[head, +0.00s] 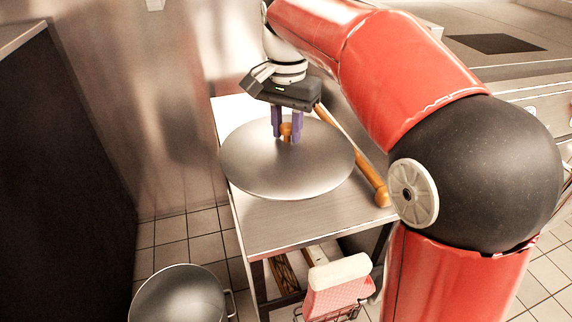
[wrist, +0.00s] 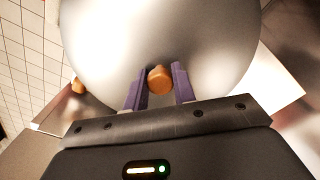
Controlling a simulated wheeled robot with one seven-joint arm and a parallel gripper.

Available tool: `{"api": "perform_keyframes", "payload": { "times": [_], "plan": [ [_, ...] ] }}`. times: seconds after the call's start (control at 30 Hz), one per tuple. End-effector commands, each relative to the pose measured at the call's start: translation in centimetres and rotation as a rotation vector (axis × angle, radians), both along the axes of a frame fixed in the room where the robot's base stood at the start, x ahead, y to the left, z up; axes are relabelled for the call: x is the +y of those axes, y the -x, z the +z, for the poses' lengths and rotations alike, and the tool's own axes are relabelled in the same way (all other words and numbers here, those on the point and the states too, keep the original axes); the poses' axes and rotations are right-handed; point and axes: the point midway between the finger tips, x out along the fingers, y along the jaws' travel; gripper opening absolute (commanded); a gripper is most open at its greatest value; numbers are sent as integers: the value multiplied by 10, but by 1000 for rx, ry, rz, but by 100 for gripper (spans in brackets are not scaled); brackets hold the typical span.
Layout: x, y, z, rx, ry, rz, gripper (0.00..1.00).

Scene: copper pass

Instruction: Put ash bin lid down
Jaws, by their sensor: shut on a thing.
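The ash bin lid (head: 265,175) is a wide round grey metal disc with a small wooden knob (wrist: 160,80). It lies roughly level over the steel table (head: 290,222). I cannot tell whether it touches the top or hangs slightly above it. My gripper (head: 286,136) points down at the lid's middle, its purple fingers on either side of the knob, shut on it. In the wrist view, the fingers (wrist: 157,88) flank the knob and the lid fills the upper middle. An open round metal bin (head: 180,295) stands on the floor at the lower left.
A wooden-handled tool (head: 372,182) lies along the table's right side, close to the lid. A red and white object (head: 338,285) is below the table's front. A dark panel (head: 60,170) stands at left. A stove (head: 500,60) is at the upper right.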

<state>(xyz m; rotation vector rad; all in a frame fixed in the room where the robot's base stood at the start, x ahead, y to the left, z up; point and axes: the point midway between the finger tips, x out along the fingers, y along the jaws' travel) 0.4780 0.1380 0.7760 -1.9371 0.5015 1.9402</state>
Motion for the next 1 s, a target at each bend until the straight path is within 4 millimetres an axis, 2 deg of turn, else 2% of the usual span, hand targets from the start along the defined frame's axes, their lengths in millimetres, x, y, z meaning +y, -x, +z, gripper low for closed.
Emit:
{"api": "perform_keyframes", "payload": {
  "times": [0.03, 0.1, 0.33, 0.53, 0.97, 1.0],
  "plan": [
    [0, 1, -13, 1, 0, 0, 0],
    [0, 1, -25, 1, 0, 0, 0],
    [0, 0, -45, 0, -1, 0, 0],
    [0, 0, -75, 1, 0, 0, 0],
    [0, 0, -83, -1, 0, 0, 0],
    [0, 0, -84, -1, 0, 0, 27]
  ]
}}
